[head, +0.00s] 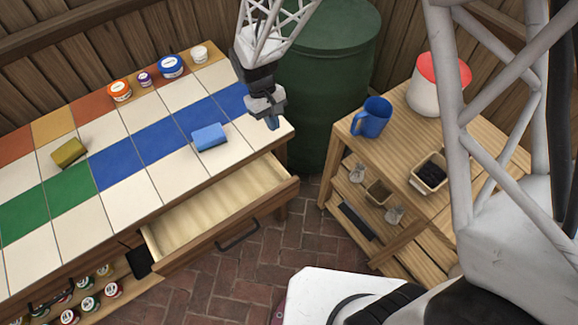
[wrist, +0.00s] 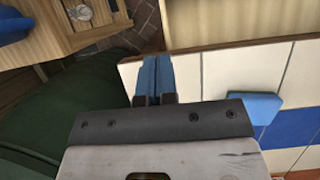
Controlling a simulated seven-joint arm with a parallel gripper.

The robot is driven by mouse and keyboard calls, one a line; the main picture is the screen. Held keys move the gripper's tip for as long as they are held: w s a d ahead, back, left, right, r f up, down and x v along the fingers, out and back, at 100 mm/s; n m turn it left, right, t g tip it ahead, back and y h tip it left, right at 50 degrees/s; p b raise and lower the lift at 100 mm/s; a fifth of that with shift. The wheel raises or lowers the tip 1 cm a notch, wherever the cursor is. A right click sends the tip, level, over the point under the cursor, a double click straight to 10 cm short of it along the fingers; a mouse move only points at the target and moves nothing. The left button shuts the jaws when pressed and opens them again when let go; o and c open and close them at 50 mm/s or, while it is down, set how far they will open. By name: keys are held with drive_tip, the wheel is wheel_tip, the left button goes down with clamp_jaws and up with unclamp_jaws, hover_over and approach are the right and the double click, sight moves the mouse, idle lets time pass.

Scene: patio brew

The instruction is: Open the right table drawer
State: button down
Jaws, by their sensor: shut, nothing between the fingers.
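The right table drawer (head: 215,212) is pulled out from the tiled table (head: 120,205), and its pale wooden inside looks empty. Its dark handle (head: 238,236) is on the front panel, and my gripper is apart from it. My gripper (head: 272,122) is shut and empty above the table's right end, near the blue sponge. In the wrist view its blue fingertips (wrist: 152,75) are together over the table's edge. Part of the open drawer (wrist: 215,22) shows at the top of that view.
A blue sponge (head: 209,137) and a yellow-green sponge (head: 69,153) lie on the tiles. Paint pots (head: 170,66) stand at the back. A green barrel (head: 325,80) is behind my gripper. A wooden shelf stand (head: 390,150) at the right holds a blue mug (head: 372,118). Brick floor lies between.

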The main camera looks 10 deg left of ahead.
wheel_tip(320, 180, down, 4)
drive_tip(key=shift+f, duration=0.15)
idle(0.6)
drive_tip(key=x, duration=1)
drive_tip(key=shift+f, duration=0.15)
drive_tip(key=shift+s+d, duration=1.4)
